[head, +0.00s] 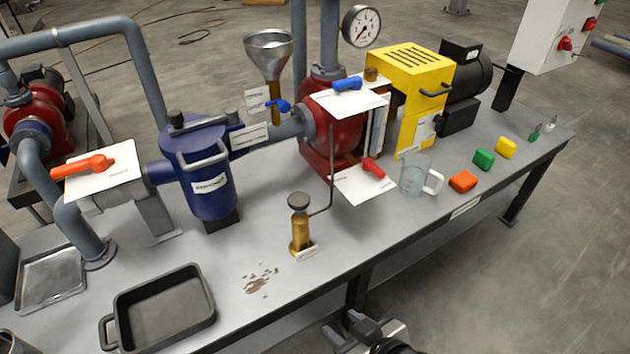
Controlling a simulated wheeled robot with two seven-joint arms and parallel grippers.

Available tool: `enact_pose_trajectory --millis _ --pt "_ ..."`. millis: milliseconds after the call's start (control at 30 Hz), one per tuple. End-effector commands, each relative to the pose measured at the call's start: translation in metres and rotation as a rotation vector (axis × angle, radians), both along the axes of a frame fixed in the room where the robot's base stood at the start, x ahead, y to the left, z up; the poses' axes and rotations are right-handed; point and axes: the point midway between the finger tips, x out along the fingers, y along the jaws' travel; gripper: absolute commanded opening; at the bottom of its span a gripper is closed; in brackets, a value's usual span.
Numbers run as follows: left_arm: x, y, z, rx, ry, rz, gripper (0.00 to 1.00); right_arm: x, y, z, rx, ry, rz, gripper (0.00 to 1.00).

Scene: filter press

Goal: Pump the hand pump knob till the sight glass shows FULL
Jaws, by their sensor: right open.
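The hand pump (301,233) is a brass cylinder standing upright near the front edge of the grey bench, with a small label at its foot. A thin pipe runs from the pump up toward the red pump housing. I cannot pick out the sight glass or its reading at this size. My right gripper (343,325) is at the bottom of the view, in front of the bench edge, open and empty. It is well apart from the knob. My left gripper is not in view.
A dark tray (163,312) and brown crumbs (260,281) lie left of the hand pump. A clear jug (414,176) and coloured blocks (463,181) stand to the right. A blue strainer (204,170) and red housing (336,125) stand behind. Bench space right of the pump is clear.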

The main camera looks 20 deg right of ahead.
Motion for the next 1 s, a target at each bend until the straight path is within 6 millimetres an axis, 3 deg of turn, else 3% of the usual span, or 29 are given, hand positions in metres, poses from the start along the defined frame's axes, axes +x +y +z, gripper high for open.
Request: enact_pose_trajectory --millis 467,633,1000 --pt "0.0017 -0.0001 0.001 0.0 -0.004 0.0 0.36 -0.0002 0.0 -0.0001 0.0 0.0 0.0 0.42" --pt "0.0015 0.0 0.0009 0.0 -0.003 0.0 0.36 -0.0003 -0.0001 -0.0002 0.0 0.001 0.0 0.0" --pt "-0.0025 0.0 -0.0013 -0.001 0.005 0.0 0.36 -0.0004 -0.0001 -0.0002 0.0 0.001 0.0 0.0"
